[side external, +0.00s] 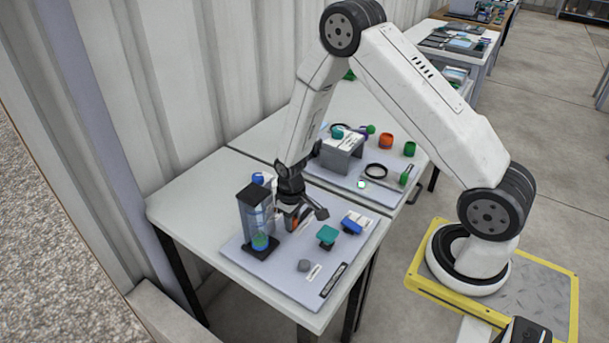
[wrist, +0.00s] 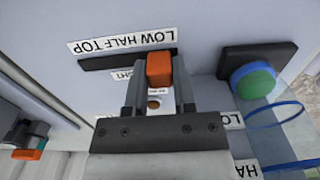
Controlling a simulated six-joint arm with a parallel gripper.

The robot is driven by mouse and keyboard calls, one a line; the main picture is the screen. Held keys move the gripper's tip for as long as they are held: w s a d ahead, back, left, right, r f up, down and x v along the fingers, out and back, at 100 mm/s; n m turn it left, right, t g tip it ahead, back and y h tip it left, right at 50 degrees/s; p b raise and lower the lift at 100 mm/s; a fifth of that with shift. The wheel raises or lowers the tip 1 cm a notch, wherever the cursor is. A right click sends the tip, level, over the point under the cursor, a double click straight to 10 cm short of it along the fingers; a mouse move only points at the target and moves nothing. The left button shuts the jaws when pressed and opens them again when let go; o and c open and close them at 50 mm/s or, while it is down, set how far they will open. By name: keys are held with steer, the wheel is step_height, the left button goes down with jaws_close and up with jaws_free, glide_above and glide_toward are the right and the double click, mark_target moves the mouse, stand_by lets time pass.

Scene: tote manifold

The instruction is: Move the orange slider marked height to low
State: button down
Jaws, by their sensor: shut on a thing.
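My gripper (wrist: 159,82) is shut on the slider, one finger on each side. In the side external view my gripper (side external: 291,213) is low over the panel (side external: 280,270), and only a bit of orange shows there.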

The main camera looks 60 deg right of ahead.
steer(key=shift+a, duration=0.3)
steer(key=shift+c, duration=2.2)
jaws_free()
steer(key=shift+r, duration=0.2)
steer(key=shift+d+r, duration=0.1)
steer(key=shift+r, duration=3.6)
